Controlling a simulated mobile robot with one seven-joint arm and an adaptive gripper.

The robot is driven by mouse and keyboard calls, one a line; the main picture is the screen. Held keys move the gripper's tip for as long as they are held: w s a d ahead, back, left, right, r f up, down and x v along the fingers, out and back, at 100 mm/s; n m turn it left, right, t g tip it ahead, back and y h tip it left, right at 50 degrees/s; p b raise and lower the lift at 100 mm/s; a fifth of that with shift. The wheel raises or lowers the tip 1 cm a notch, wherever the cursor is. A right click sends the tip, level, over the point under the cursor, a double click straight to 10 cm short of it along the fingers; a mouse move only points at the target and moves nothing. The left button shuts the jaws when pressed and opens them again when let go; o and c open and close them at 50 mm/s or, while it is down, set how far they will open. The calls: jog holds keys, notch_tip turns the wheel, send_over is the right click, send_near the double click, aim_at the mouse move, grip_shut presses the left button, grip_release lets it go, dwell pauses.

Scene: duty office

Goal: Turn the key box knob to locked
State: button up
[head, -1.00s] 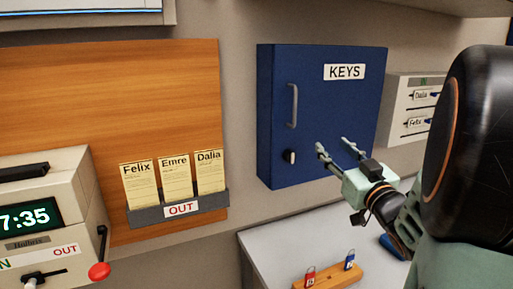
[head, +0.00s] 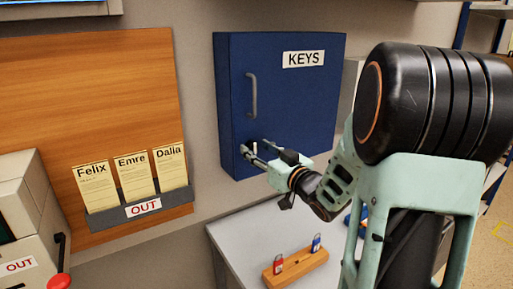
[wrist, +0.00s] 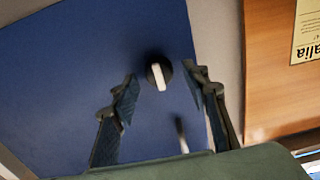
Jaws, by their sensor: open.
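The blue key box (head: 290,110) hangs on the wall with a white KEYS label and a grey bar handle (head: 252,95). Its knob (wrist: 159,73) is a round black disc with a pale bar across it. The bar runs nearly along the picture's vertical in the wrist view. My gripper (head: 255,148) is open at the lower left of the box door. In the wrist view its two fingers (wrist: 161,79) stand either side of the knob, with gaps on both sides. In the head view the fingers partly hide the knob.
A wooden board (head: 90,110) with a grey OUT card rack (head: 140,208) is left of the box. Below is a pale table (head: 235,235) with a wooden key stand (head: 295,265). A beige time clock (head: 25,215) with a red-knobbed lever stands at lower left.

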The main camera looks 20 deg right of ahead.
jog(key=shift+w, duration=0.25)
grip_shut()
